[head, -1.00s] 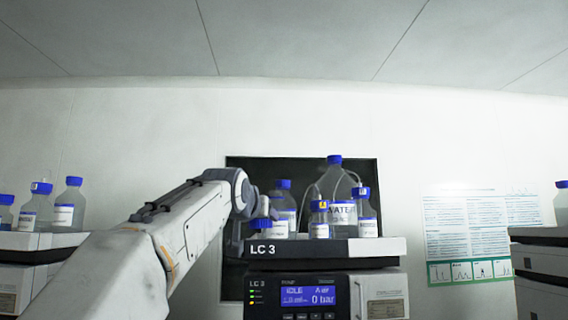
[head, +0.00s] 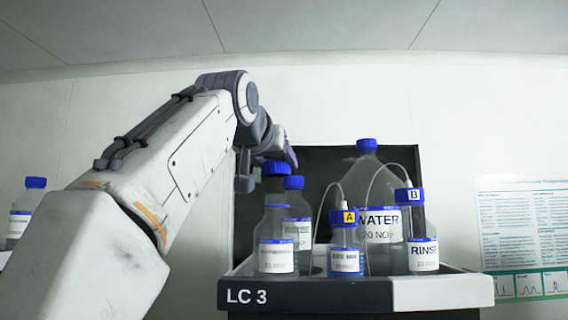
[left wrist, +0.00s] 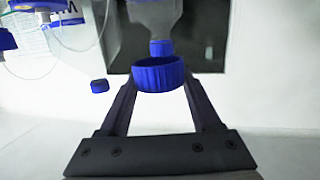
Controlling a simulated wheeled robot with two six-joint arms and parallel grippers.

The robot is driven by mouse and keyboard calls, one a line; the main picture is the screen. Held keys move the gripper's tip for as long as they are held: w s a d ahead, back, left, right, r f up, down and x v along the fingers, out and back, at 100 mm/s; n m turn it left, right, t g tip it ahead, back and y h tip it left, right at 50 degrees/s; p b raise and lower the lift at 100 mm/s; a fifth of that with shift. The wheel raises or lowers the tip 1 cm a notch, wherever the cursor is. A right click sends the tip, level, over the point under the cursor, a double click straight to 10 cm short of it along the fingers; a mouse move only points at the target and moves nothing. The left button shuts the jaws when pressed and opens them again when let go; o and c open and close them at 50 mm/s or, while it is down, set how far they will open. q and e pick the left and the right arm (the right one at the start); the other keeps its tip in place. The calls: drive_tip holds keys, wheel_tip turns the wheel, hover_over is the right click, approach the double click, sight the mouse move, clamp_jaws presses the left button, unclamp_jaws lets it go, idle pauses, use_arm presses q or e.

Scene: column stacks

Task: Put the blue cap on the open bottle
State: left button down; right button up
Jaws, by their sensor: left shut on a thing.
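My left gripper (head: 266,164) is shut on a blue cap (head: 276,168), which it holds up at the back left of the LC 3 unit. In the left wrist view the cap (left wrist: 160,75) sits between the two fingers (left wrist: 160,92). The open bottle (head: 276,258), clear with a white label, stands at the front left of the unit's top. The cap shows above its neck in the head view, apart from it. How far the two differ in depth I cannot tell. My right gripper is in neither view.
Close behind the open bottle stands a blue-capped bottle (head: 294,183). To its right are bottle A (head: 346,262), the large WATER bottle (head: 380,225) and the RINSE bottle (head: 423,255), with thin tubes. The tray rim (head: 440,290) bounds them. Another bottle (head: 20,225) stands far left.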

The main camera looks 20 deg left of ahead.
use_arm(q)
drive_tip(key=shift+s+d+f, duration=0.1)
drive_tip(key=shift+f, duration=1.3)
drive_tip(key=shift+f+b, duration=0.2)
drive_tip(key=shift+b, duration=0.3)
drive_tip(key=shift+f, duration=0.2)
drive_tip(key=shift+s+r, duration=0.1)
drive_tip(key=shift+s, duration=0.05)
drive_tip(key=shift+f+b, duration=0.85)
idle(0.6)
unclamp_jaws()
